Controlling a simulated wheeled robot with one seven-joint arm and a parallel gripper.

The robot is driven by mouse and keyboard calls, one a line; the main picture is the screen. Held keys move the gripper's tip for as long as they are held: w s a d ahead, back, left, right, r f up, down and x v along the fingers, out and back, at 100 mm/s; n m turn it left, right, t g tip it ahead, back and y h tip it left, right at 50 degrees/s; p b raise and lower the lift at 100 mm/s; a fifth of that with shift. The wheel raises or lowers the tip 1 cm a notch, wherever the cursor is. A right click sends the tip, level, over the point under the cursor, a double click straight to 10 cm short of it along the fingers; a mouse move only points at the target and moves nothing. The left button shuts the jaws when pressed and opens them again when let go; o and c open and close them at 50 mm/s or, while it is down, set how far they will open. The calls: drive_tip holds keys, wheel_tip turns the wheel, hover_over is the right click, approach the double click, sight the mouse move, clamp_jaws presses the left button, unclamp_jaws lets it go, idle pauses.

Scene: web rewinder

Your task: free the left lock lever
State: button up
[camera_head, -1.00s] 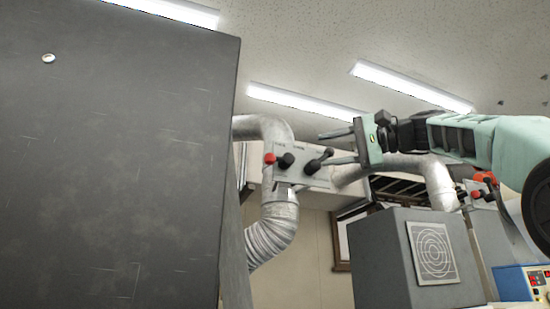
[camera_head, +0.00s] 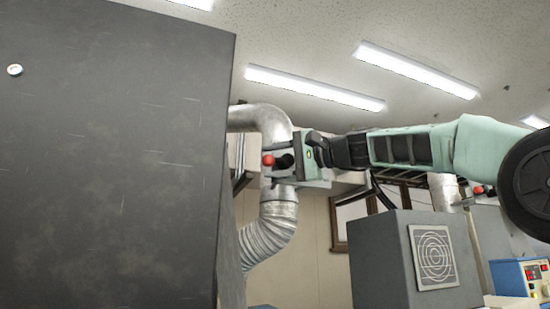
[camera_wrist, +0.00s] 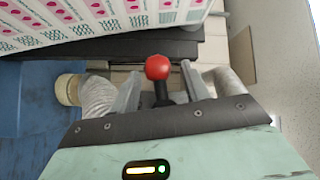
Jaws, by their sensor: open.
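In the wrist view a red ball (camera_wrist: 158,67) on a black stem (camera_wrist: 162,95) stands between the fingers of my gripper (camera_wrist: 161,76), with a gap on either side. I cannot tell for certain whether this is the left lock lever. In the head view my open gripper (camera_head: 293,157) is at the panel and hides its right part, including the black lever there.
A large dark panel (camera_head: 110,150) fills the left of the head view. A silver duct (camera_head: 270,230) bends below the control panel. A grey box (camera_head: 380,265) with a round grille stands lower right. Printed web material (camera_wrist: 90,18) crosses the top of the wrist view.

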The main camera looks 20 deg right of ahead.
drive_tip(key=c, duration=0.9)
drive_tip(key=shift+c, duration=0.2)
